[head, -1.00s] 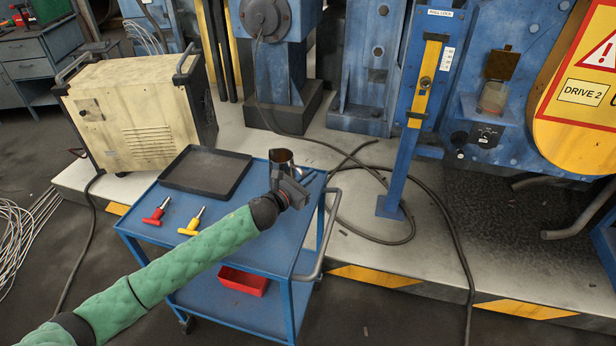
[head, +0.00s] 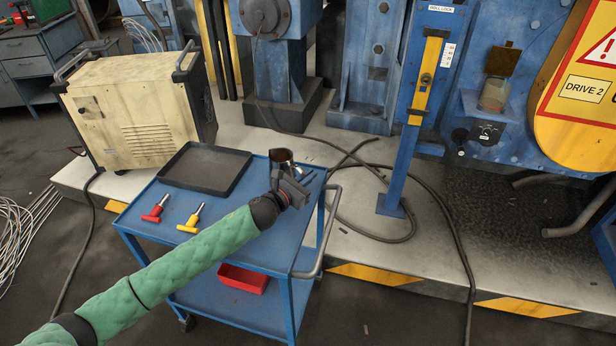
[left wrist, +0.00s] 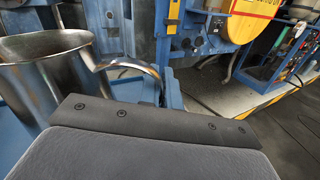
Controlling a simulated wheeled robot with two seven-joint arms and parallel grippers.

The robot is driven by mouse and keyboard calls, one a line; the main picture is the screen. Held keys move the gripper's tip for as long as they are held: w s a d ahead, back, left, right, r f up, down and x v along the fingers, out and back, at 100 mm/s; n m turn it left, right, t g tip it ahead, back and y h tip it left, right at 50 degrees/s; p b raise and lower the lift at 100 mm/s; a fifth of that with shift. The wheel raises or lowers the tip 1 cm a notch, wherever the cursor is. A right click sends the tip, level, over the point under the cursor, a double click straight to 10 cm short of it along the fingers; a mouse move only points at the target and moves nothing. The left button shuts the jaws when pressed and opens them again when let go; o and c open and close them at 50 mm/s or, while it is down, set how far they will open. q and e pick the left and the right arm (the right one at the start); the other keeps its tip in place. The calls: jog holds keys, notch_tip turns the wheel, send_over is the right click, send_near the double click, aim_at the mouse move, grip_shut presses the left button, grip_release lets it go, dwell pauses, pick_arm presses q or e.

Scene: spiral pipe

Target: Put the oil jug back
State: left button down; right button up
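The oil jug (head: 281,157) is a shiny metal jug standing upright near the back right corner of the blue trolley's top. It also shows large at the left of the left wrist view (left wrist: 45,75). Its curved handle (left wrist: 130,64) reaches right and drops behind my dark gripper body. My left gripper (head: 296,183) is at the jug's near side, close to the handle. Its fingertips are hidden, so I cannot tell whether they are open, shut or touching the handle. My right gripper is not in view.
The blue trolley (head: 247,232) holds a black tray (head: 205,170), a red-handled tool (head: 153,214) and a yellow-handled tool (head: 190,224). A red bin (head: 243,281) sits on its lower shelf. A blue post (head: 400,165) and dark cables stand right of it.

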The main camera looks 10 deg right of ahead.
pick_arm(q)
jog(key=shift+f, duration=0.1)
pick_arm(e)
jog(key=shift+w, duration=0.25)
pick_arm(q)
jog(key=shift+f+b, duration=0.35)
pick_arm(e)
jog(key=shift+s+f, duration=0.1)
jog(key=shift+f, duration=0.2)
pick_arm(q)
jog(key=c, duration=1.5)
grip_release()
jog(key=shift+c, duration=0.2)
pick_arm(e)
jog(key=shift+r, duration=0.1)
